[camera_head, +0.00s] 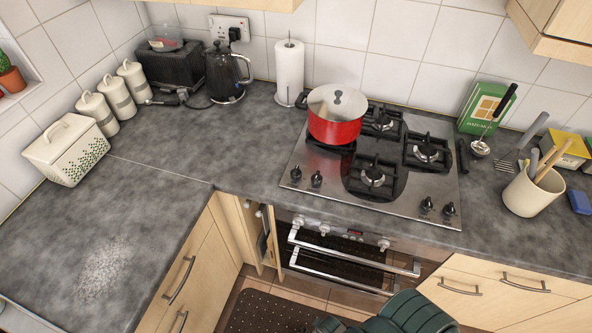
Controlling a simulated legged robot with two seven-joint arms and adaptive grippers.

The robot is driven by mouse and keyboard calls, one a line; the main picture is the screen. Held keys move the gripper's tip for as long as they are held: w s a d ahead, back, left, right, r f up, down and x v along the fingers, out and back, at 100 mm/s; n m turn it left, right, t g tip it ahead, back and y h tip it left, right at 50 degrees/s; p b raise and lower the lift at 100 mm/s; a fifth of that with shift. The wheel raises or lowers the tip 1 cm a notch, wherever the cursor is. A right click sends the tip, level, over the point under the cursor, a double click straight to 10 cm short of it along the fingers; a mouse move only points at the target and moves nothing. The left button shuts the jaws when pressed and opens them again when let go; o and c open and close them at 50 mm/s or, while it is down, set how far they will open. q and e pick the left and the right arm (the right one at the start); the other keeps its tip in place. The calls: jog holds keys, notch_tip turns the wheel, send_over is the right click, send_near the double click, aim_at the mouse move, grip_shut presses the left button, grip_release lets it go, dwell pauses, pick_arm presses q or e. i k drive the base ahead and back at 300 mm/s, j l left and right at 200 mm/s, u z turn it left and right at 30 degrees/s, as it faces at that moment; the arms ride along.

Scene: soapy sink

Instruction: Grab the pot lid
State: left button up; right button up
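The pot lid (324,99) is silvery with a dark knob on top. It sits on the red pot (334,130) and covers its opening. Neither of my grippers can be made out in the head view. Only dark green parts, probably of my own body, show at the bottom edge, well in front of the hob and far from the lid.
A paper towel roll (289,72) stands left of the pot, with a black kettle (226,74) further left. A utensil holder (527,194) and a green box (486,107) are right of the hob. The left counter (150,205) is mostly clear.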

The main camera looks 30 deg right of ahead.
aim_at(356, 110)
jog(key=z, duration=1.35)
jog(key=l+z, duration=0.15)
jog(key=l, duration=0.35)
jog(key=i+l+z, duration=0.2)
jog(key=l, duration=0.3)
jog(key=k, duration=0.1)
